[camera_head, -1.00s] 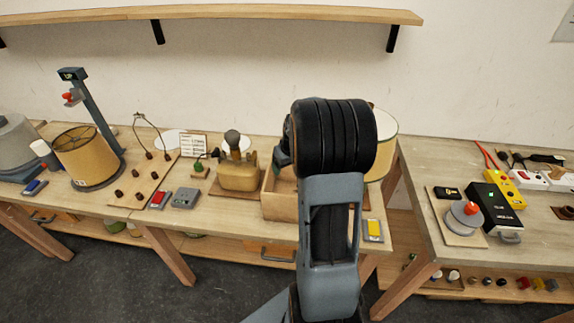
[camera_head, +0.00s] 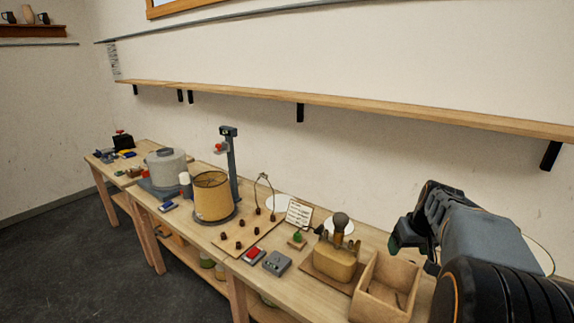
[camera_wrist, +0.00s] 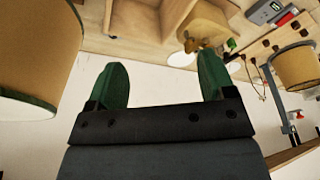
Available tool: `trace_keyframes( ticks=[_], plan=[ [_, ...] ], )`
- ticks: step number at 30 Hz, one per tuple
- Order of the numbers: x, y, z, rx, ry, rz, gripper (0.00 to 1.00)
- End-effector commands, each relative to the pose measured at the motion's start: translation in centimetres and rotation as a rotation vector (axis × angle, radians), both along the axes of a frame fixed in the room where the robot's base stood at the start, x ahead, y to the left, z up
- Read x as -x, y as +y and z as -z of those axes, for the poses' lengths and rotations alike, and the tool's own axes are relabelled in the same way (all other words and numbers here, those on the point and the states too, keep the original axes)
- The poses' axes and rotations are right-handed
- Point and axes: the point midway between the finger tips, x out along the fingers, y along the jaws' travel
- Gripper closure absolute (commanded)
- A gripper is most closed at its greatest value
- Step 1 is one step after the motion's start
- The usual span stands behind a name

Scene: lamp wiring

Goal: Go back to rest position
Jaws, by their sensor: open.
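My gripper (camera_wrist: 158,85) shows in the wrist view with its two green fingers apart and nothing between them. In the head view my arm reaches in from the lower right, with the gripper end above the right part of the bench, near an open wooden box (camera_head: 385,290). The gripper's fingertips are mostly hidden there. A tan lamp base with a bulb on top (camera_head: 336,258) stands left of the box. It also shows in the wrist view (camera_wrist: 205,25), beyond the fingers.
A tan lampshade (camera_head: 212,196) stands by a dark post (camera_head: 231,165). A red-button box (camera_head: 254,254) and a grey box (camera_head: 277,263) lie near the bench's front edge. A wall shelf (camera_head: 350,111) runs above. A large shade (camera_wrist: 35,55) is close to the gripper. Floor at left is clear.

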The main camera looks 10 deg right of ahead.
Motion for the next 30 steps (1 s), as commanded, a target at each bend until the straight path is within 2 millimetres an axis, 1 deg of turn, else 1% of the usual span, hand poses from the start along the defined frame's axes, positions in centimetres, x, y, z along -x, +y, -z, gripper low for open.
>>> trace_keyframes(
  ticks=[1, 2, 3, 4, 5, 6, 8, 9, 11, 12, 15, 18, 21, 24, 27, 30],
  plan=[
    [0.0, -0.1, 0.0, -0.005, -0.002, 0.035, 0.24],
    [0.3, 0.0, 0.6, -0.014, 0.010, 0.065, 0.24],
    [1.1, 0.3, 1.7, -0.031, 0.036, 0.113, 0.24],
    [1.9, 0.8, 2.2, -0.037, 0.048, 0.147, 0.24],
    [2.5, 1.7, 2.4, -0.038, 0.054, 0.169, 0.24],
    [3.3, 3.2, 2.6, -0.038, 0.059, 0.186, 0.24],
    [4.5, 5.8, 2.7, -0.031, 0.060, 0.193, 0.24],
    [5.3, 7.4, 2.7, -0.025, 0.055, 0.188, 0.24],
    [6.6, 9.9, 2.7, -0.015, 0.045, 0.171, 0.24],
    [7.5, 11.5, 2.8, -0.008, 0.037, 0.154, 0.24],
    [9.5, 15.0, 2.8, 0.009, 0.005, 0.090, 0.24],
    [11.2, 17.7, 2.8, 0.024, -0.031, 0.005, 0.24],
    [12.2, 19.5, 2.4, 0.033, -0.069, -0.069, 0.24],
    [12.4, 20.8, 1.5, 0.034, -0.106, -0.118, 0.24],
    [12.4, 21.4, 1.3, 0.033, -0.115, -0.139, 0.24],
    [12.4, 21.5, 1.3, 0.033, -0.115, -0.143, 0.24]
  ],
)
